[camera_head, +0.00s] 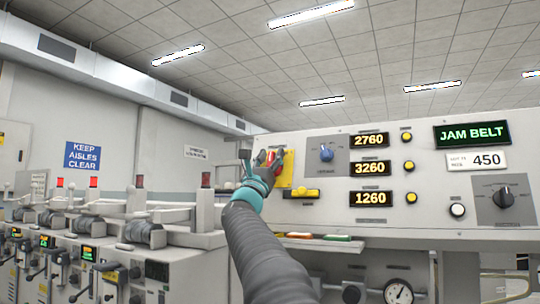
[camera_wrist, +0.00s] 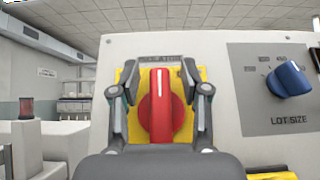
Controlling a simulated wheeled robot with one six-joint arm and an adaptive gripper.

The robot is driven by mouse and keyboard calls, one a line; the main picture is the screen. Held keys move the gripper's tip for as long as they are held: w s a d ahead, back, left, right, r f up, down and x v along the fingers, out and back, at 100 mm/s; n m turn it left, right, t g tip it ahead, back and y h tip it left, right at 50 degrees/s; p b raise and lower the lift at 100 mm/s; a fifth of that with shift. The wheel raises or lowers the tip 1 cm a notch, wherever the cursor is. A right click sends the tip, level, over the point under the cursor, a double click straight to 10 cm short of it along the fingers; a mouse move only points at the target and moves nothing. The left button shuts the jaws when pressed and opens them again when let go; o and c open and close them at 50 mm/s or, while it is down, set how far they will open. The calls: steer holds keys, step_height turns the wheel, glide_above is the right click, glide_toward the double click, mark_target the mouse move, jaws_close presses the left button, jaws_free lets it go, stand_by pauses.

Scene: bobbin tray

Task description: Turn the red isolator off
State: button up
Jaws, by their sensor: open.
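The red isolator (camera_wrist: 161,104) is a red rotary handle on a yellow plate (camera_wrist: 206,74), fixed to the light grey panel. In the wrist view its grip ridge stands upright. My gripper (camera_wrist: 160,92) is open, with one finger on each side of the red handle; I cannot tell whether either finger touches it. In the head view my gripper (camera_head: 262,170) is at the panel's left end and hides part of the isolator (camera_head: 271,158) and of its yellow plate (camera_head: 288,168).
A blue lot-size knob (camera_head: 326,153) sits right of the isolator. A yellow part (camera_head: 291,194) sticks out just below. Displays, yellow buttons and a black knob (camera_head: 503,197) lie farther right. Machines with levers (camera_head: 90,265) stand at the left.

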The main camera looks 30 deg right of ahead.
jaws_close()
